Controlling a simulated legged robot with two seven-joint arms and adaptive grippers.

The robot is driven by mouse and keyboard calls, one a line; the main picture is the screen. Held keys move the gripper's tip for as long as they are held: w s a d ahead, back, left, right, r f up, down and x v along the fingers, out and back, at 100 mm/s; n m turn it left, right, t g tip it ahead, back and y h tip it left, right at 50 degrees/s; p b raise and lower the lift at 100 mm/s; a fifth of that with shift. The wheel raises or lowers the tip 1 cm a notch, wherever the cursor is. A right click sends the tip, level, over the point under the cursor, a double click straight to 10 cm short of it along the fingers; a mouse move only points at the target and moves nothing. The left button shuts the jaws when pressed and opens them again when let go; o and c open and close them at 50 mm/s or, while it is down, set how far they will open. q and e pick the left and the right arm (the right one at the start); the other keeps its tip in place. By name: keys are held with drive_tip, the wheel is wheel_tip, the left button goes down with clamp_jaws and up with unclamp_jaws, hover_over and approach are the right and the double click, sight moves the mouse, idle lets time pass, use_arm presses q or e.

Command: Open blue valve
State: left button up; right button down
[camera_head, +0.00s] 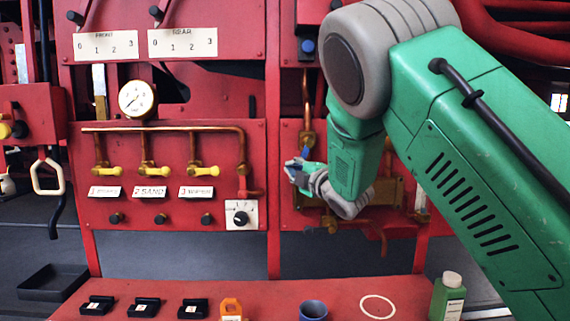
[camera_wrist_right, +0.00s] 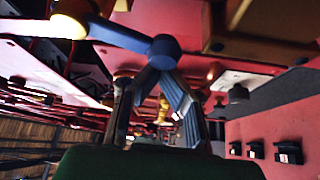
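The blue valve handle (camera_head: 307,140) sits on brass pipework on the red panel, right of the three yellow valves. In the right wrist view the handle (camera_wrist_right: 128,38) is a blue lever with a round end, running up left to a brass part. My right gripper (camera_head: 297,172) is at the handle's lower end in the head view. In the wrist view its two grey fingers (camera_wrist_right: 160,80) lean together just below the round end. I cannot tell whether they touch or grip it. My left gripper is not in view.
Yellow valves (camera_head: 150,170) on a copper pipe and a gauge (camera_head: 137,99) are left on the panel. Brass fittings and pipes crowd the gripper. Below, a red bench (camera_head: 260,292) holds black blocks, an orange item, a blue cup (camera_head: 313,311) and a green bottle (camera_head: 448,297).

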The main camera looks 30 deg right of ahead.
drive_tip(key=d+n, duration=0.1)
drive_tip(key=s+d+f+n+g, duration=0.1)
drive_tip(key=shift+s+d+f+n, duration=0.1)
drive_tip(key=shift+s+n, duration=0.05)
drive_tip(key=shift+n, duration=0.15)
drive_tip(key=shift+d, duration=0.1)
idle(0.6)
drive_tip(key=shift+f, duration=0.1)
